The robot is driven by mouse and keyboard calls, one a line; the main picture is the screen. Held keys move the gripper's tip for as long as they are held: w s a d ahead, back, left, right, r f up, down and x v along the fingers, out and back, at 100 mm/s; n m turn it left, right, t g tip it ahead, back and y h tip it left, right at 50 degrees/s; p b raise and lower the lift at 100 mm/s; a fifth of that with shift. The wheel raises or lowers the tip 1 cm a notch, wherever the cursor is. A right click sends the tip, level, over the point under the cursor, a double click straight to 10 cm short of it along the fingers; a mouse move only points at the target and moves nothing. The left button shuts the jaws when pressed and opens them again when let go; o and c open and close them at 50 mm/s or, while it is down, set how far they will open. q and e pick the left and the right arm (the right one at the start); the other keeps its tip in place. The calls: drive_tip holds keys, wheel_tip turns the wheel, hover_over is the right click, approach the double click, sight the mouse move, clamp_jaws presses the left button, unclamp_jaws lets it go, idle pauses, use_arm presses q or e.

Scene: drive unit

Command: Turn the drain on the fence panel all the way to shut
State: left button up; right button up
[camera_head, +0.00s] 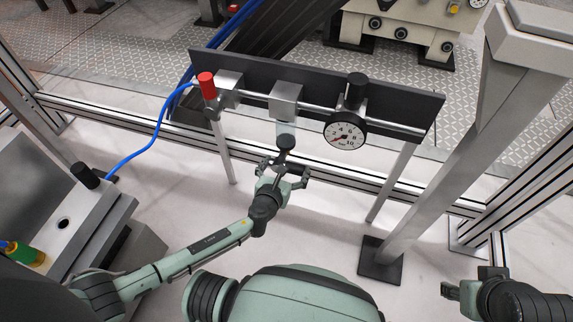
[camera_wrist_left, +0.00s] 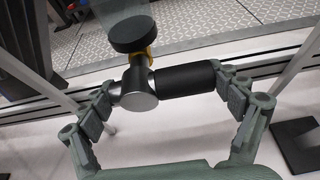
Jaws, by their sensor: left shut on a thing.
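The drain is a small silver valve body (camera_wrist_left: 138,90) with a black cylindrical handle (camera_wrist_left: 184,79). It hangs below a black cap (camera_wrist_left: 132,34) and a yellow collar, under the clear bowl (camera_head: 286,128). In the left wrist view the handle lies crosswise, pointing right. My left gripper (camera_head: 283,172) is below the bowl; in the wrist view its fingers (camera_wrist_left: 170,92) close on the drain from both ends, one at the silver body and one at the handle's tip. In the head view the gripper hides most of the drain. My right gripper (camera_head: 470,284) is at the lower right, away from the panel, its fingers unclear.
The dark fence panel (camera_head: 392,104) also carries a red-handled valve (camera_head: 207,87), a silver block (camera_head: 285,100), a black knob (camera_head: 356,88) and a gauge (camera_head: 345,134). A blue hose (camera_head: 156,130) hangs left. A grey post (camera_head: 430,160) stands right.

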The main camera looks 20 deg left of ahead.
use_arm(q)
drive_tip(key=o, duration=1.4)
drive_tip(key=shift+o, duration=0.2)
wheel_tip(320, 180, up, 10)
